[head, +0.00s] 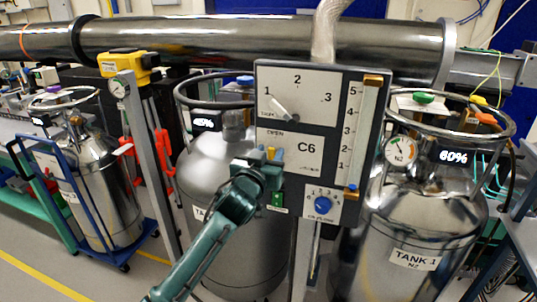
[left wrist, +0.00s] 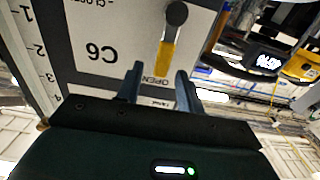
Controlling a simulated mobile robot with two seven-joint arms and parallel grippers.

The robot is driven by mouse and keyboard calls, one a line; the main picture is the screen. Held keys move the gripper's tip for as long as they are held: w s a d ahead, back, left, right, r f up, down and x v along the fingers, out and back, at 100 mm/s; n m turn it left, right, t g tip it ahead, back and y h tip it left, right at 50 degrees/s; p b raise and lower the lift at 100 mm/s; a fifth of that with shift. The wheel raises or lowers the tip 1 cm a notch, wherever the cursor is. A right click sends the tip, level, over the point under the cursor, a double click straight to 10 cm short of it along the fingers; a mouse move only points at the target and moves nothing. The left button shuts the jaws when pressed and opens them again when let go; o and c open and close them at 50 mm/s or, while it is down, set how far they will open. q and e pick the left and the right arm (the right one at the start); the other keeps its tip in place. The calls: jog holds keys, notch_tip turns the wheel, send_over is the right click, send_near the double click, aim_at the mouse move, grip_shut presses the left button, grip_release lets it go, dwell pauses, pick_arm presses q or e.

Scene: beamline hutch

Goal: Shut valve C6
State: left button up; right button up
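The valve C6 panel (head: 308,150) is a white plate on a grey upright board, with OPEN printed near its top. In the left wrist view the panel (left wrist: 105,45) appears turned over. There the valve's yellow lever (left wrist: 167,57) runs from a dark round knob toward the word OPEN. My left gripper (head: 268,155) is at the panel's left side and hides most of the lever in the head view. In the left wrist view its two fingers (left wrist: 160,76) are spread, with the lever's end between or just beyond them; contact cannot be told. My right gripper is not in view.
A selector dial (head: 297,97) sits above the valve, a blue knob (head: 323,204) below it, and a vertical scale (head: 357,130) to the right. Steel tanks stand behind on the left (head: 215,160) and right (head: 415,225). A large pipe (head: 200,38) crosses above.

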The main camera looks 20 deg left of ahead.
pick_arm(q)
grip_shut()
dwell(0.6)
